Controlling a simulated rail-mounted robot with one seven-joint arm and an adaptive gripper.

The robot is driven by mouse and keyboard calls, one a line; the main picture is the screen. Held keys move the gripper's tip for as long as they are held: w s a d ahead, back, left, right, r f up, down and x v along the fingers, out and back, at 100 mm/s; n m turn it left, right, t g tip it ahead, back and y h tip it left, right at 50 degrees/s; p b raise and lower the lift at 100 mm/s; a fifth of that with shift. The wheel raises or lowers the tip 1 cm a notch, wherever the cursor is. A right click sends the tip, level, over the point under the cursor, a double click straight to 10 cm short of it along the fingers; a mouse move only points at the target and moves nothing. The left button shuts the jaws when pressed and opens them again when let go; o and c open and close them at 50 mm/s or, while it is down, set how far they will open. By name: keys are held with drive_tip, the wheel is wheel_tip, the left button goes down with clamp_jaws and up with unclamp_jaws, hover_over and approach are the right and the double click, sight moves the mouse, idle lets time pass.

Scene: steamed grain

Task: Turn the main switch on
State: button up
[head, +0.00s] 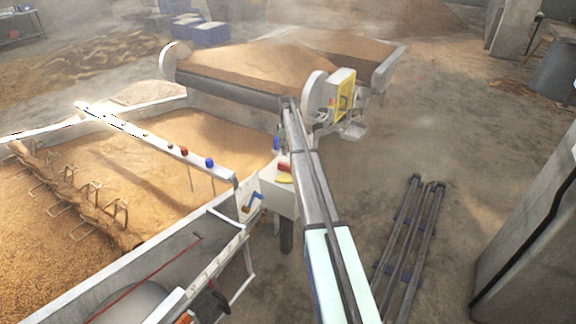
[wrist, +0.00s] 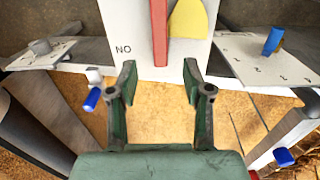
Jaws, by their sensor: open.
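The main switch shows as a red handle (wrist: 159,32) with a yellow plate (wrist: 188,20) beside it, on a white panel (wrist: 125,20) at the top of the wrist view. Lettering that reads "NO" in this view is left of the handle. In the head view the red handle (head: 285,168) and yellow plate (head: 284,179) sit on the white box (head: 282,198) beside my arm. My gripper (wrist: 160,80) is open and empty, its two green fingers pointing at the panel. The handle lies between the finger lines in the picture; I see no clear contact. My arm hides the gripper in the head view.
A blue knob (wrist: 273,41) on a side panel is at the wrist view's upper right. A yellow panel (head: 341,96) stands behind my arm. Metal rails (head: 408,240) lie on the floor.

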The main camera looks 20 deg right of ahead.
sight(288, 165)
wheel_tip(288, 165, down, 11)
drive_tip(key=shift+r+p, duration=0.1)
drive_tip(key=shift+p, duration=1.1)
clamp_jaws()
